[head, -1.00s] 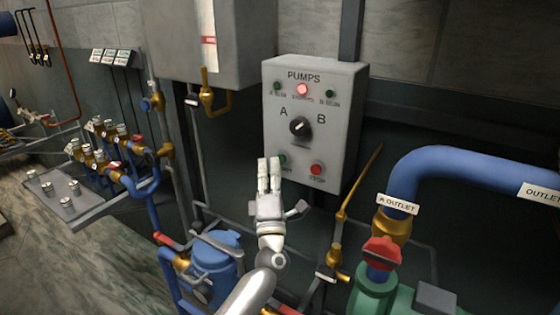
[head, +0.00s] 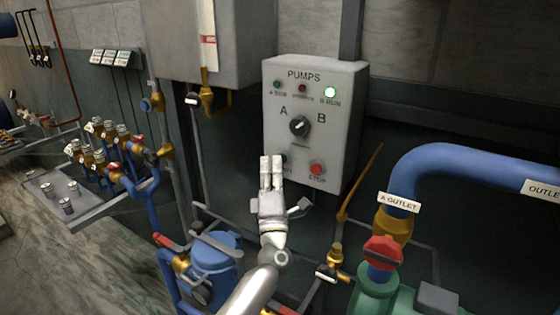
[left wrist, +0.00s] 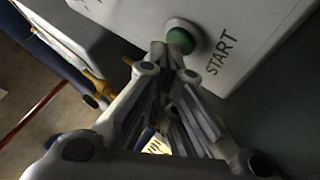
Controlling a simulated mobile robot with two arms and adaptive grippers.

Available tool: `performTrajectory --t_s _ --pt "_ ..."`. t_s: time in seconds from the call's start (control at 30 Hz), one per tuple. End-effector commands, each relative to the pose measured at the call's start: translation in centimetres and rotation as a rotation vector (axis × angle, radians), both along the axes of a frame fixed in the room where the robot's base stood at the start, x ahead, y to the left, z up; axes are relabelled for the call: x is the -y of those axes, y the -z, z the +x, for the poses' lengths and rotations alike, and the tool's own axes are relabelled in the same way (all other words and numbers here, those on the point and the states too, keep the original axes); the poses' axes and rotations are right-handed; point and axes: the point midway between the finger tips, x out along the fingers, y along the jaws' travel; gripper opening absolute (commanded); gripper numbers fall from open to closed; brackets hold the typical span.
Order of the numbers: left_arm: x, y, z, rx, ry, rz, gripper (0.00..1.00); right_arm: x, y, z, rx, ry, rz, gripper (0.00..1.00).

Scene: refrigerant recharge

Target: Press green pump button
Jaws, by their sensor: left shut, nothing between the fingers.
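The green pump button (left wrist: 181,40), labelled START, shows in the left wrist view on the light grey panel. In the head view it is mostly hidden behind my fingers at the lower left of the PUMPS panel (head: 340,130). My left gripper (head: 271,158) is shut and empty, its fingertips at the button. In the left wrist view the fingertips (left wrist: 167,50) meet just beside the button's lower left edge; I cannot tell whether they touch it. The B RUN lamp (head: 330,92) is lit green. My right gripper is not in view.
The red STOP button (head: 317,169) is to the right of my fingers, and the A/B selector knob (head: 299,126) is above. A brass pipe (head: 361,182) slants up at the right. A blue outlet pipe (head: 470,160) and blue canister (head: 213,257) are nearby.

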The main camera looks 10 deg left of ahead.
Motion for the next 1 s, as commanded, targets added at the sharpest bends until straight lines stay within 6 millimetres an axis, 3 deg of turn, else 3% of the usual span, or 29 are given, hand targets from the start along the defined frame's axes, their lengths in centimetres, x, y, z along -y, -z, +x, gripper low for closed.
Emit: performTrajectory --t_s 1.0 --pt "-1.0 -0.1 -2.6 -0.002 0.000 0.000 0.00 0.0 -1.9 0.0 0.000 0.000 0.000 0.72"
